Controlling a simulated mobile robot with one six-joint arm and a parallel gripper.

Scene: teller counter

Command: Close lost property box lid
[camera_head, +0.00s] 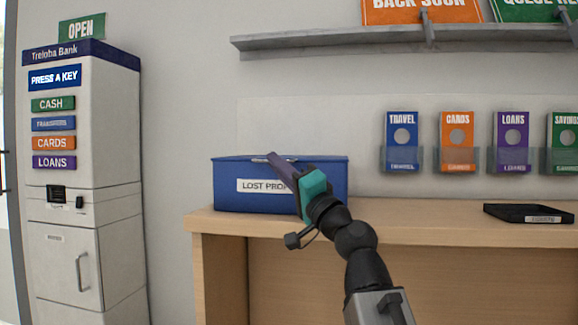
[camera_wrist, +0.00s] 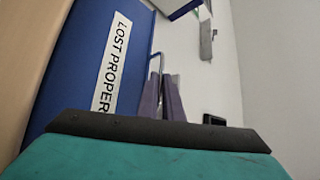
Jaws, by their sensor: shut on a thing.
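The blue lost property box (camera_head: 228,197) stands on the left end of the counter, with a white label on its front. Its lid (camera_head: 325,159) lies about level across the top in the head view; I cannot tell whether it is flush with the rim. My gripper (camera_head: 271,157) reaches the top front edge from the right, its purple fingers at the small metal handle (camera_head: 258,160). In the wrist view the fingers (camera_wrist: 161,98) are shut on this handle (camera_wrist: 157,62), beside the blue front (camera_wrist: 75,75). The fingers and wrist hide part of the label.
A black tray (camera_head: 500,208) lies on the counter (camera_head: 420,234) at the right. Leaflet holders (camera_head: 402,160) hang on the wall above it, under a grey shelf (camera_head: 330,40). A bank kiosk (camera_head: 85,210) stands at the left. The counter between box and tray is clear.

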